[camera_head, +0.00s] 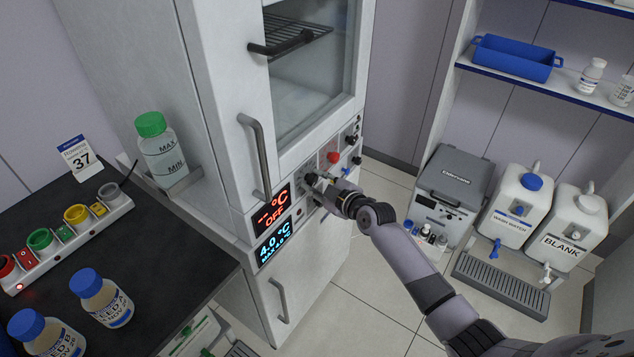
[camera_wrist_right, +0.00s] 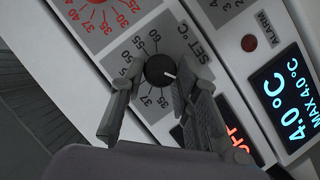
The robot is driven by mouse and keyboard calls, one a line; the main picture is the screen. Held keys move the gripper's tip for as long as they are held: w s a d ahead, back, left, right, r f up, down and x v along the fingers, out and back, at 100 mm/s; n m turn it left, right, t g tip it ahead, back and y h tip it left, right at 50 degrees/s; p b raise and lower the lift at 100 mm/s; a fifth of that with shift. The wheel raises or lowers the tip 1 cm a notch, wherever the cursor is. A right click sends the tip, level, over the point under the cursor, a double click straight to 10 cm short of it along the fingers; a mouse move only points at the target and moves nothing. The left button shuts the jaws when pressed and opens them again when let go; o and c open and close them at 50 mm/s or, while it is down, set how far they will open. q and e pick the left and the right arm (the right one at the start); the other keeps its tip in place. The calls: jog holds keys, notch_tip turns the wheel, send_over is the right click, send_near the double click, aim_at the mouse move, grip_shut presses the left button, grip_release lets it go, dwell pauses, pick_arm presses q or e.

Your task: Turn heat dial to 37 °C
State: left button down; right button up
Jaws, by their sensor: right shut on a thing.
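The heat dial (camera_wrist_right: 159,70) is a round black knob with a white pointer mark, on a grey scale plate marked SET °C. Its numbers include 35, 37 and 60. The white mark points to the right in the wrist view, away from the 37 on the lower left. My right gripper (camera_head: 322,187) is at the cabinet's control panel, and its fingers (camera_wrist_right: 160,98) are shut on the dial, one on each side. The right finger hides part of the scale. The red display (camera_head: 272,211) reads OFF. My left gripper is not in view.
A blue display (camera_head: 274,244) below reads 4.0 °C. A red knob (camera_head: 333,157) and a door handle (camera_head: 258,155) are close to my right gripper. A dark bench with bottles (camera_head: 100,297) stands at left. Open floor (camera_head: 367,290) lies below my right arm.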

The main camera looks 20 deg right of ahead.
jog(key=shift+c, duration=0.6)
jog(key=shift+w+d+m+g+y+b, duration=0.15)
jog(key=shift+m+g+y+b, duration=0.45)
jog(key=shift+m+b, duration=0.4)
jog(key=m+g+y+b, duration=0.1)
jog(key=m+b, duration=0.1)
jog(key=m+g+b, duration=0.1)
jog(key=b, duration=0.1)
jog(key=shift+w+d+m+y, duration=0.1)
jog(key=shift+d+m+y, duration=0.1)
jog(key=shift+m+y, duration=0.2)
jog(key=m+y+b, duration=0.1)
jog(key=b, duration=0.1)
jog(key=m+g+y+b, duration=0.1)
jog(key=b, duration=0.1)
jog(key=shift+w+d+m, duration=0.1)
jog(key=shift+w+m, duration=0.05)
jog(key=shift+m, duration=0.25)
jog(key=m+g+y+b, duration=0.1)
jog(key=m+b, duration=0.1)
jog(key=shift+w+d+m+y, duration=0.1)
jog(key=shift+d+m+y, duration=0.05)
jog(key=shift+m+y, duration=0.25)
jog(key=shift+g+b, duration=0.3)
jog(key=shift+b, duration=0.05)
